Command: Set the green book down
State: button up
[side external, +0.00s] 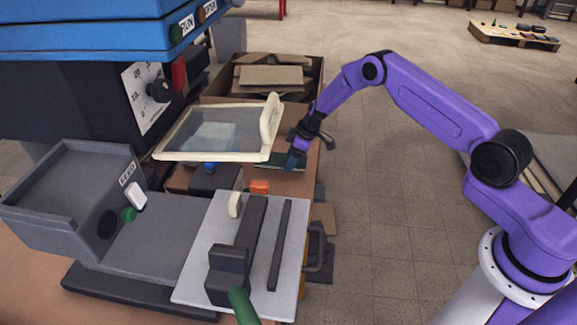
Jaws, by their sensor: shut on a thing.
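My gripper (297,158) points down at the far right part of the brown bench, just right of a clear panel in a cream frame. It is shut on the green book (272,164), a thin, dark green slab that shows beside and below the fingers. The book looks roughly flat and close to the bench top. Part of it is hidden behind the cream frame and my fingers, and I cannot tell whether it touches the bench.
The cream-framed panel (205,133) with its upright handle stands close left of my gripper. An orange block (260,187) and a grey plate (292,250) are nearer. A cardboard box (308,80) is behind. Open floor (400,220) lies to the right.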

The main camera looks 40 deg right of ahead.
jog(key=shift+w+f, duration=0.8)
jog(key=shift+f, duration=1.75)
jog(key=shift+f, duration=0.15)
jog(key=o, duration=1.1)
jog(key=v, duration=1.2)
jog(key=shift+a+r, duration=0.1)
jog(key=shift+r, duration=0.1)
